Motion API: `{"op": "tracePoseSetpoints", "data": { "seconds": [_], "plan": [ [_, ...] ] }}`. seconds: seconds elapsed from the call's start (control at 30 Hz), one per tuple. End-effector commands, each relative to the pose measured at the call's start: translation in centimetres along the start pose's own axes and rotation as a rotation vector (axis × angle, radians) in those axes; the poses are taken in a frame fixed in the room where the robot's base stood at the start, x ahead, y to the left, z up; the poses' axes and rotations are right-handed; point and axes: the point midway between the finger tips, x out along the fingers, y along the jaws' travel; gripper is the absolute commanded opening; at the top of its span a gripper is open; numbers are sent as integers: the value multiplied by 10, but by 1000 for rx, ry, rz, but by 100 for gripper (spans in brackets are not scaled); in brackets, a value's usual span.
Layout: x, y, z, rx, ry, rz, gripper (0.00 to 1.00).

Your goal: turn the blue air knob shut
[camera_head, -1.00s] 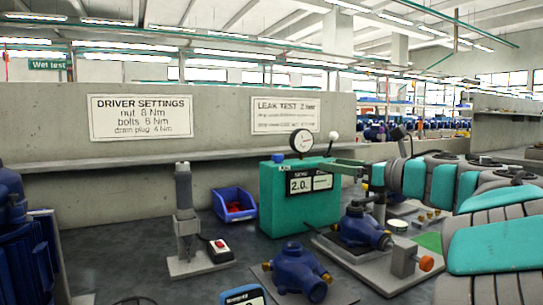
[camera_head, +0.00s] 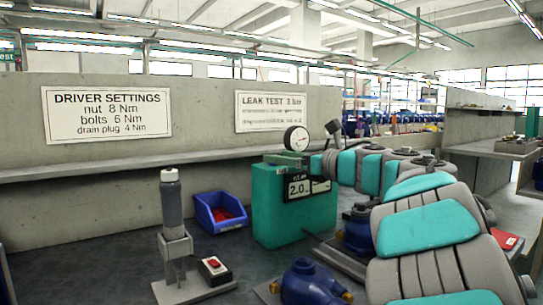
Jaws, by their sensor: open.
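The green leak-test box (camera_head: 272,205) stands on the bench, with a round white gauge (camera_head: 297,138) on top and a display reading 2.0 (camera_head: 298,187) on its front. My arm reaches in from the right. My gripper (camera_head: 275,158) is at the box's top left edge, left of and below the gauge, with its jaws open. The blue air knob cannot be made out now; that corner is covered by my gripper. Whether the fingers stand around the knob or touch it, I cannot tell.
A blue bin (camera_head: 221,212) with red pieces sits left of the box. A grey driver in a stand (camera_head: 172,210) and a red-button switch box (camera_head: 214,269) are further left. A blue pump housing (camera_head: 308,284) lies in front. My arm hides much of the right side.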

Motion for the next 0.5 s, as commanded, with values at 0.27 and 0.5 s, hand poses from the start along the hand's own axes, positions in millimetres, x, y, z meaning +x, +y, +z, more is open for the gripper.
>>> {"op": "tracePoseSetpoints", "data": {
  "seconds": [0.27, 0.5],
  "plan": [
    [30, -1, -2, 5, 1, -1, 71],
    [32, -1, -1, 4, 1, -1, 71]
  ]
}}
